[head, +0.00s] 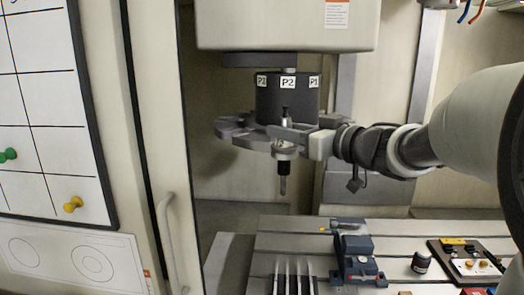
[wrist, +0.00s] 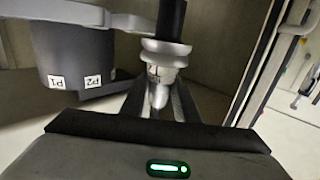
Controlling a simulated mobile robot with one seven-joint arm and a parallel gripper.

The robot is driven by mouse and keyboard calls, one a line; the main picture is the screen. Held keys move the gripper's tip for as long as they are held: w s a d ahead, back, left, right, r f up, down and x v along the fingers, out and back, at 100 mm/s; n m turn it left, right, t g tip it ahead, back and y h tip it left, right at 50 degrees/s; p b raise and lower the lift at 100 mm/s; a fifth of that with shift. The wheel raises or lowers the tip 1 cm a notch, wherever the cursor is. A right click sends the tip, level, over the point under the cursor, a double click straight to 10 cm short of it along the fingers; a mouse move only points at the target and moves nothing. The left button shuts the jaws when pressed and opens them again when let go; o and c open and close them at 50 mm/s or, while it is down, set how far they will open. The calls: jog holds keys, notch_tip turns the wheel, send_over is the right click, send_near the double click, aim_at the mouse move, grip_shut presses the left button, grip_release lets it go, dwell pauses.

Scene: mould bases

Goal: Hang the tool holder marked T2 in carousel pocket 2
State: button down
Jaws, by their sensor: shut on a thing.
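The tool holder (head: 284,152) hangs upright in my gripper (head: 290,133), with its taper up and its dark nose and thin tool pointing down. The carousel (head: 287,97) has a dark hub with labels P3, P2 and P1, and a grey pocket disc (head: 232,128). The holder is at the disc's front, below the P2 label (wrist: 92,81). I cannot tell whether it touches the pocket.
The grey spindle housing (head: 288,25) is right above the carousel. Below is the slotted machine table (head: 285,240) with a blue vise (head: 355,255), a small black pot (head: 421,262) and a dark tray (head: 445,262). The door handle (head: 170,245) is at left. Open space lies beneath the holder.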

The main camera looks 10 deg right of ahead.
jog(key=shift+w+d+r, duration=0.1)
jog(key=shift+d+r, duration=0.1)
jog(key=shift+r, duration=0.3)
jog(key=w+d+p, duration=0.2)
jog(key=w+d, duration=0.1)
jog(key=w, duration=1.2)
jog(key=shift+w+f, duration=0.2)
dwell(0.5)
jog(key=shift+s+r, duration=0.1)
jog(key=shift+s, duration=0.05)
dwell(0.6)
jog(key=shift+f, duration=0.6)
dwell(1.3)
